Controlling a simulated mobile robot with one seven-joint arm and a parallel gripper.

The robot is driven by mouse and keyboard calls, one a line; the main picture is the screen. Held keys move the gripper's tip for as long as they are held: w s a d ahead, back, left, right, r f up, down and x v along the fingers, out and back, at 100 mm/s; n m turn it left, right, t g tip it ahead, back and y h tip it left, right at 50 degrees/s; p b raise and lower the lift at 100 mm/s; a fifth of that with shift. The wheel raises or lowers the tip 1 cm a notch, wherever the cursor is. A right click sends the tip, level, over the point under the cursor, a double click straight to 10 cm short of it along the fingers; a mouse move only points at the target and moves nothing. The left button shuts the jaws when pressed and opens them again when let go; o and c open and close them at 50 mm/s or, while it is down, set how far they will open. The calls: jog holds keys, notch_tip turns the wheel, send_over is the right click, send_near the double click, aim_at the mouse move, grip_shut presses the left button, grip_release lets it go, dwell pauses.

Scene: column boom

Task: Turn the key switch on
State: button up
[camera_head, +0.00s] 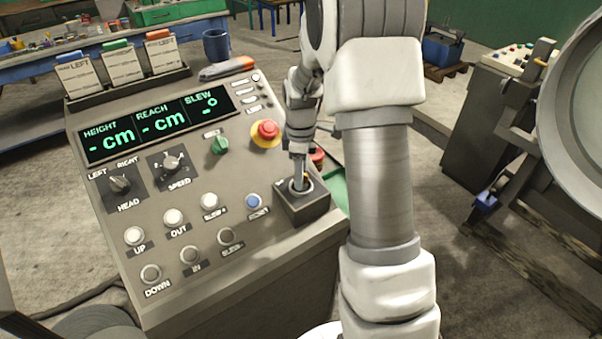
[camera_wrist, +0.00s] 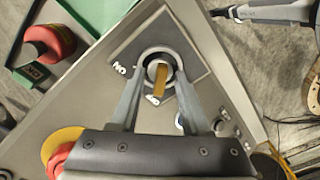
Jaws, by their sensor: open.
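The key switch is a round metal collar on a dark square block (camera_head: 304,208) at the panel's near right corner. In the wrist view a flat brass key (camera_wrist: 159,84) stands in the collar (camera_wrist: 150,55). The key's flat runs roughly up and down in that view, towards a partly covered label below it. An "ON" label is left of the collar. My gripper (camera_head: 299,184) is directly over the switch. In the wrist view its fingers (camera_wrist: 162,76) are apart, one on each side of the key. I cannot tell whether either finger touches it.
A red emergency stop (camera_head: 265,132) on a yellow disc is close behind my gripper. A green knob (camera_head: 220,145) and a blue button (camera_head: 253,202) are nearby. A display (camera_head: 155,122) reads "- cm". A blue mug (camera_head: 216,45) stands at the back.

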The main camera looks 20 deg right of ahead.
grip_shut()
jog(key=shift+m, duration=0.8)
dwell(0.5)
jog(key=shift+m, duration=1.3)
jog(key=shift+m+b, duration=0.4)
jog(key=shift+m, duration=1.6)
jog(key=shift+w+m, duration=0.1)
jog(key=shift+m, duration=1.9)
jog(key=shift+r+m, duration=0.1)
jog(key=shift+m, duration=1.9)
